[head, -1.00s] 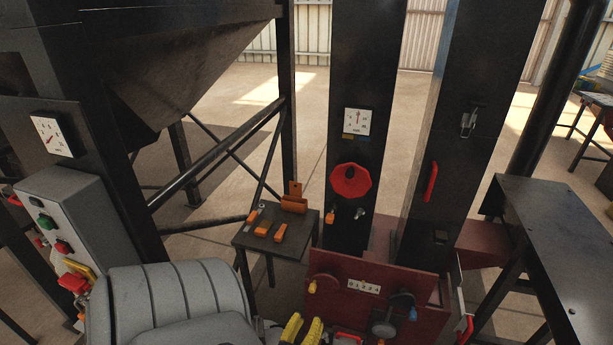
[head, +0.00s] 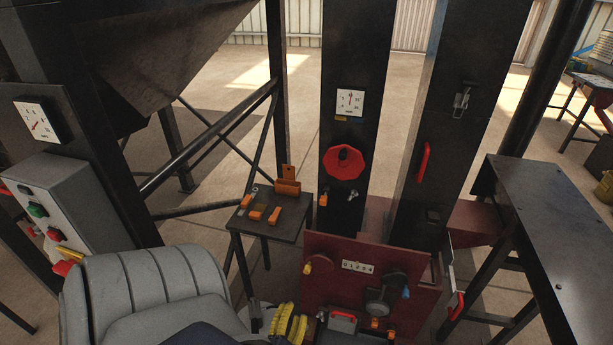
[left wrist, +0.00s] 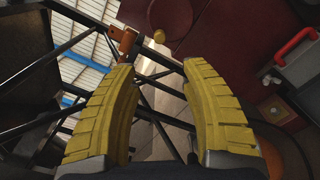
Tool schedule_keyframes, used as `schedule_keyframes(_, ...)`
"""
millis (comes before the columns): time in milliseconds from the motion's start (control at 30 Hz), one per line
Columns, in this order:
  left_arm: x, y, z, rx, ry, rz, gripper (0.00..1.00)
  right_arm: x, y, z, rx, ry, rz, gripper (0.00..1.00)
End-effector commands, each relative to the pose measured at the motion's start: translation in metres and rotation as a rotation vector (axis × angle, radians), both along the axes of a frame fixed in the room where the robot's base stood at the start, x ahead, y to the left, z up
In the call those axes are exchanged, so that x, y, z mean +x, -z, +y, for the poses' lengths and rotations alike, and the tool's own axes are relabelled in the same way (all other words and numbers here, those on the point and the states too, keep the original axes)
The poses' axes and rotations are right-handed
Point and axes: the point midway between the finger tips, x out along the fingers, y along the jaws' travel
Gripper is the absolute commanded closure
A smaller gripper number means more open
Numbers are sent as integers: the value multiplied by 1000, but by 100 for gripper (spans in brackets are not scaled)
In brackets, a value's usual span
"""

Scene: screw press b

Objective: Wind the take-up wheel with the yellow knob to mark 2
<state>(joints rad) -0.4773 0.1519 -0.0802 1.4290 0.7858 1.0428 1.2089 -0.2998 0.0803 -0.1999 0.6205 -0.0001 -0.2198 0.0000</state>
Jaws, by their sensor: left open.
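The take-up wheel is a dark red disc (head: 320,264) on the left part of the red press panel (head: 330,290). Its yellow knob (head: 307,269) sits at the wheel's lower left. A white plate with numbered marks (head: 357,266) is right of the wheel. My left gripper (head: 290,322), with yellow fingers, is below and left of the knob, apart from it. In the left wrist view the fingers (left wrist: 160,68) are spread with nothing between them. The knob (left wrist: 159,36) and wheel (left wrist: 171,18) show beyond the fingertips. My right gripper is out of view.
A second wheel with a blue knob (head: 406,293) is right of the plate. A red handwheel (head: 344,162) is on the column above. A small dark table (head: 266,231) with orange items stands left of the panel.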

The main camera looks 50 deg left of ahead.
Motion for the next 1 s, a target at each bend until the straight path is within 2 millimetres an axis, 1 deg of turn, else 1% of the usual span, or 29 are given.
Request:
schedule_keyframes(167, 14, -1, 10, -4, -1, -6, 55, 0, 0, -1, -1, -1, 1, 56)
schedule_keyframes(700, 93, -1, 65, -1, 0, -4, 55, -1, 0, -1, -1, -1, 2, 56)
schedule_keyframes(1000, 126, 0, 89, -1, 1, -2, 55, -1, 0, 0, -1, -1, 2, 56)
